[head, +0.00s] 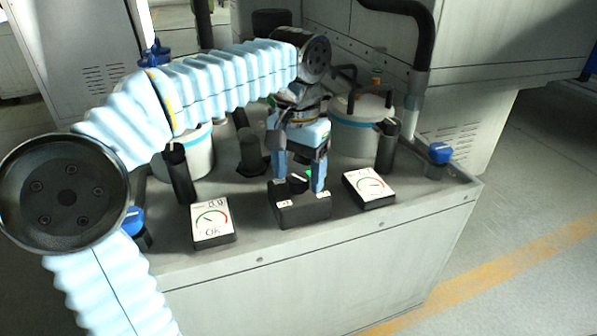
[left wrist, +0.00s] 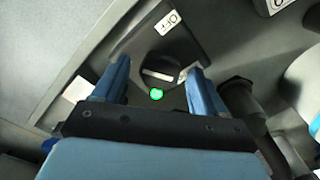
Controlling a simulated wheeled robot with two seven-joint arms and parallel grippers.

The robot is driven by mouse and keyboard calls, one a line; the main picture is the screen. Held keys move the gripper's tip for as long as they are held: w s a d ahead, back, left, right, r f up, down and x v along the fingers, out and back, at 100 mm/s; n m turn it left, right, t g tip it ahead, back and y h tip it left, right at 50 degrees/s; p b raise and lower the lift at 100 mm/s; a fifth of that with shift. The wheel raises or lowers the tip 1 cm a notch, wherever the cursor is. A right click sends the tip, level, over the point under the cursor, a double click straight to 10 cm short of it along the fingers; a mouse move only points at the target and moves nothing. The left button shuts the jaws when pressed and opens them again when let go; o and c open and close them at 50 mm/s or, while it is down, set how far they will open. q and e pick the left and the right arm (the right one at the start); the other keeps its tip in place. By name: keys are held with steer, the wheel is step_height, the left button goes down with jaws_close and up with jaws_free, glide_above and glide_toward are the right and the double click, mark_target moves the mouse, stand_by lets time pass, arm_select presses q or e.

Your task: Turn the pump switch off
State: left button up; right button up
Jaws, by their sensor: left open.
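The pump switch is a dark box (head: 303,212) on the grey cabinet top, between two gauges. In the left wrist view its round black knob (left wrist: 160,62) carries a white bar lying nearly crosswise. One end of the bar points toward a small white label (left wrist: 185,76) that I cannot read clearly; another label, seemingly OFF (left wrist: 168,22), is farther up. A green lamp (left wrist: 157,94) is lit beside the knob. My left gripper (head: 300,178) is open, pointing down, its fingers on either side of the knob. I cannot tell whether they touch it. My right gripper is out of view.
A gauge marked OK (head: 212,222) is left of the switch, another gauge (head: 370,187) to its right. White canisters (head: 362,137), dark posts (head: 180,175) and blue-capped valves (head: 439,153) crowd the cabinet top (head: 250,247). The front strip is mostly clear.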

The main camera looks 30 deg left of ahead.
arm_select(q)
steer(key=shift+c, duration=0.2)
steer(key=c, duration=1)
steer(key=shift+r+m, duration=0.1)
steer(key=shift+m, duration=0.2)
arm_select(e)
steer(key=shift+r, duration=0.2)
arm_select(q)
steer(key=shift+m+p, duration=0.85)
steer(key=shift+m, duration=0.05)
steer(key=m+p, duration=0.2)
steer(key=m, duration=0.1)
steer(key=shift+r, duration=0.1)
steer(key=m+p, duration=0.1)
steer(key=m, duration=0.2)
steer(key=shift+m+p, duration=0.35)
steer(key=shift+m, duration=0.05)
steer(key=shift+m+p, duration=0.6)
steer(key=shift+m, duration=0.8)
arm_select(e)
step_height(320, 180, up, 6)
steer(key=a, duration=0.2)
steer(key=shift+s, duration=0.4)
arm_select(q)
steer(key=shift+f, duration=0.2)
